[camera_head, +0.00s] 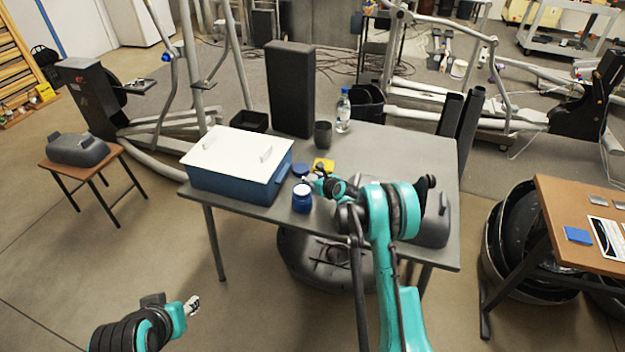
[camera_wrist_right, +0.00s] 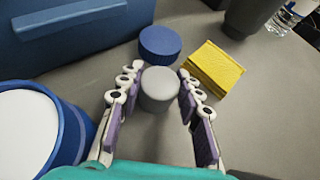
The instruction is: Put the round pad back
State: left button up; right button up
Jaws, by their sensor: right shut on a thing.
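My right gripper (camera_head: 312,179) is low over the table's front middle. In the right wrist view its fingers (camera_wrist_right: 157,95) are shut on a small grey round pad (camera_wrist_right: 158,88), one finger on each side. A blue jar (camera_head: 302,203) stands just in front of it; in the wrist view the jar (camera_wrist_right: 72,128) is at lower left, with a white round face inside its blue rim. A flat blue round lid (camera_wrist_right: 160,43) lies just beyond the pad. My left gripper (camera_head: 192,306) is off the table at lower left; its finger opening is too small to tell.
A yellow sponge (camera_wrist_right: 213,68) lies right of the lid. A blue box with a white top (camera_head: 238,165) stands left on the table (camera_head: 385,150). A dark cup (camera_head: 323,134), water bottle (camera_head: 343,110) and tall black block (camera_head: 291,90) stand behind.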

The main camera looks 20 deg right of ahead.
jog(key=o, duration=0.7)
jog(key=shift+f, duration=0.15)
jog(key=shift+c, duration=0.2)
